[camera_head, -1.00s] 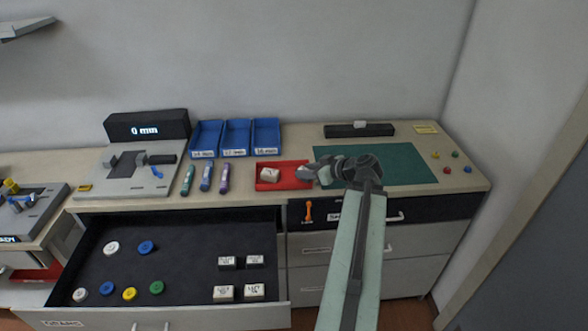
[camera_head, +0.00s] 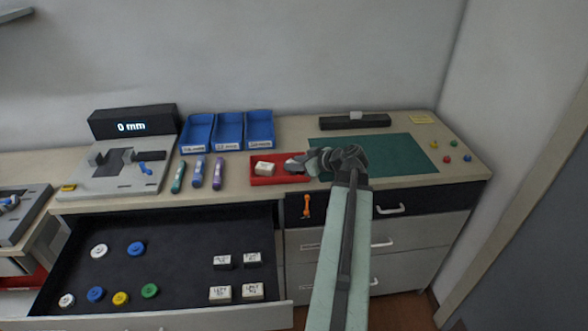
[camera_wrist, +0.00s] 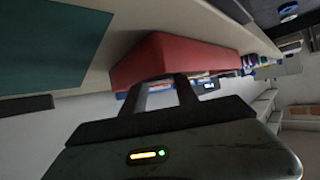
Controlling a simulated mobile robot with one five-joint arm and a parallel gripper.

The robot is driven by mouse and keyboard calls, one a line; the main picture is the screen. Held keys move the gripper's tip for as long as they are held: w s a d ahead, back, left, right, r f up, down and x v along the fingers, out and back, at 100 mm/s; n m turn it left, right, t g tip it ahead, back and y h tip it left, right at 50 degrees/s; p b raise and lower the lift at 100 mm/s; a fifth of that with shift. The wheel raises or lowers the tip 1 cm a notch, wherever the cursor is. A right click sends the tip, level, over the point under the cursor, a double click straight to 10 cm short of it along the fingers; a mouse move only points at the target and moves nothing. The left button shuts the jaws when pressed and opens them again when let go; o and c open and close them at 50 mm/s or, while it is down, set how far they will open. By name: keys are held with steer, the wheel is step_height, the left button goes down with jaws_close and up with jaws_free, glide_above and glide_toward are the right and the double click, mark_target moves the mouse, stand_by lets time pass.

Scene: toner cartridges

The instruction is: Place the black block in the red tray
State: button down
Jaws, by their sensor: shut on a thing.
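The red tray (camera_head: 262,181) lies on the counter, left of the green mat. A pale, labelled block (camera_head: 264,169) sits in its left part. My gripper (camera_head: 293,165) is at the tray's right part, and its arm covers the tray's right end. In the wrist view the red tray (camera_wrist: 170,58) is just beyond my gripper (camera_wrist: 165,82). A dark strip between the fingertips looks like the black block, mostly hidden by the fingers. I cannot tell whether it touches the tray.
The open drawer (camera_head: 190,240) also holds pale blocks and several coloured round caps. Three blue bins (camera_head: 229,131) stand behind three pens. A grey device with a display (camera_head: 132,122) is at left. The green mat (camera_head: 385,158) is clear of objects.

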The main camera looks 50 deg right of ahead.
steer(key=shift+w+a+r, duration=0.1)
steer(key=shift+w+a, duration=0.05)
steer(key=shift+a, duration=0.05)
steer(key=c, duration=0.9)
jaws_free()
steer(key=shift+c, duration=0.2)
steer(key=p+v, duration=0.6)
steer(key=v, duration=0.5)
steer(key=shift+r, duration=0.2)
steer(key=shift+s+d, duration=0.2)
steer(key=shift+s, duration=0.2)
